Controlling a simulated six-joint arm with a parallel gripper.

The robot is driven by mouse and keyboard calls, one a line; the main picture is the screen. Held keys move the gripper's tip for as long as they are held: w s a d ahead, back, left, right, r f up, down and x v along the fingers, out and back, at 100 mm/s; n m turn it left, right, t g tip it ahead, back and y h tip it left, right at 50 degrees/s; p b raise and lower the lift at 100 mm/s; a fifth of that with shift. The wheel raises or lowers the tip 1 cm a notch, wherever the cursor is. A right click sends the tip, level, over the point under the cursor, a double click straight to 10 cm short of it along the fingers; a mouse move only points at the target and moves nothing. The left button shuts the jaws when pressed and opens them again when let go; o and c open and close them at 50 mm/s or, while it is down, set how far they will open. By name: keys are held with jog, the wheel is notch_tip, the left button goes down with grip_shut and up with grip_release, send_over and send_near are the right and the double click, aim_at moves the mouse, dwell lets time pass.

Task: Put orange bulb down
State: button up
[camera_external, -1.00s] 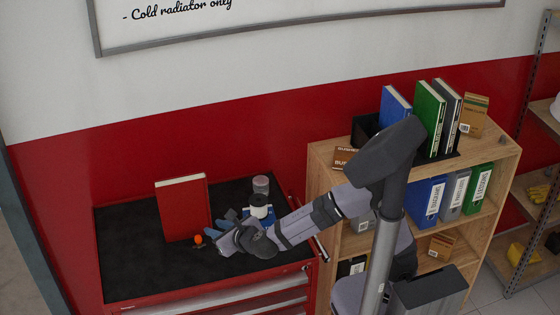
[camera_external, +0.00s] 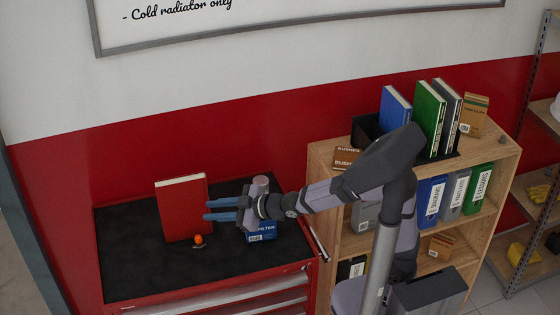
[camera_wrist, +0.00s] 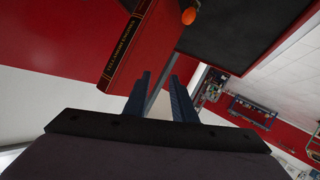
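The orange bulb (camera_external: 198,239) sits on the black top of the red tool cabinet, just in front of the red book, with a small dark base under it. It also shows in the wrist view (camera_wrist: 189,16), near the top edge, beyond the fingers. My gripper (camera_external: 207,210) is raised above the cabinet top, beside the book and above the bulb, apart from the bulb. Its two blue fingers point left and are spread, with nothing visible between them. The wrist view also shows the fingers (camera_wrist: 160,88) apart and empty.
The red book (camera_external: 182,208) stands upright on the cabinet top (camera_external: 135,260). A blue filter box (camera_external: 262,231) and a grey cylinder (camera_external: 260,184) are behind and below my wrist. A wooden shelf (camera_external: 320,165) stands at right. The cabinet's left and front areas are clear.

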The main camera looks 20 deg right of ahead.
send_near(201, 239)
jog(key=x, duration=0.4)
jog(key=shift+r, duration=0.15)
jog(key=shift+p+x, duration=1.55)
jog(key=shift+x, duration=2.1)
grip_shut()
